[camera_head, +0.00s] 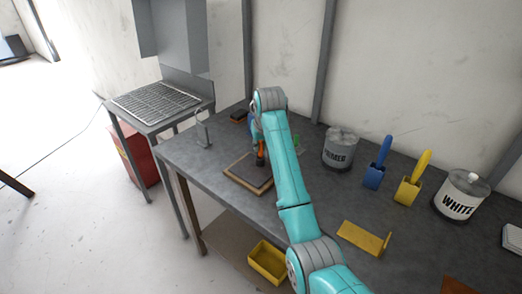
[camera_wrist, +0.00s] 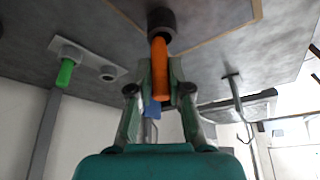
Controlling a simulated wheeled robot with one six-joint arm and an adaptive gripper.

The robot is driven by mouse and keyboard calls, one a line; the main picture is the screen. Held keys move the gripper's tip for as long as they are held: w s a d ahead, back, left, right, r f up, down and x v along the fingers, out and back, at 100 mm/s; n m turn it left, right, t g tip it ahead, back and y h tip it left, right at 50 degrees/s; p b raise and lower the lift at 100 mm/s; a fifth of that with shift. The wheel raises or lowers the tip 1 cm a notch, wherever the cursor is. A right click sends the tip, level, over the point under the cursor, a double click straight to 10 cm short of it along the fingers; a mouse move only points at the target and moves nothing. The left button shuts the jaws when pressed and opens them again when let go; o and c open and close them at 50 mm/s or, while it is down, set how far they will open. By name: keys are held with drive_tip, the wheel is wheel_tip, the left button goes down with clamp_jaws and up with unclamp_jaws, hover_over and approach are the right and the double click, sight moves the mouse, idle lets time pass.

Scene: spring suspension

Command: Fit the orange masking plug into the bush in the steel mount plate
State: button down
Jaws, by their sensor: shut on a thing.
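The orange masking plug (camera_wrist: 160,72) is between the fingers of my gripper (camera_wrist: 159,66), which is shut on it. Its far end meets a dark round cylinder (camera_wrist: 161,20); I cannot tell whether they are joined. In the head view the plug (camera_head: 261,148) is upright, with the dark cylinder (camera_head: 260,161) below it over a tan-edged dark board (camera_head: 238,178). The light grey mount plate (camera_wrist: 88,59) lies to the left in the wrist view. It carries a dark bush (camera_wrist: 108,73) with no plug seen in it, and a green plug (camera_wrist: 65,72). My arm partly hides the plate in the head view.
A primer can (camera_head: 340,150), blue holder (camera_head: 374,176), yellow holder (camera_head: 408,190) and white can (camera_head: 461,196) stand right of my arm. A yellow bracket (camera_head: 363,238) lies nearer. A thin metal hook stand (camera_head: 203,133) is near the left edge. The grey bench (camera_head: 205,160) is clear around it.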

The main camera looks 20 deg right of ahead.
sight(260, 153)
drive_tip(key=shift+s+f, duration=0.2)
drive_tip(key=shift+f, duration=1)
drive_tip(key=shift+w+a, duration=0.1)
drive_tip(key=shift+a+f, duration=0.1)
drive_tip(key=shift+f, duration=0.25)
drive_tip(key=shift+f, duration=0.2)
drive_tip(key=c, duration=1.1)
unclamp_jaws()
drive_tip(key=shift+f, duration=0.2)
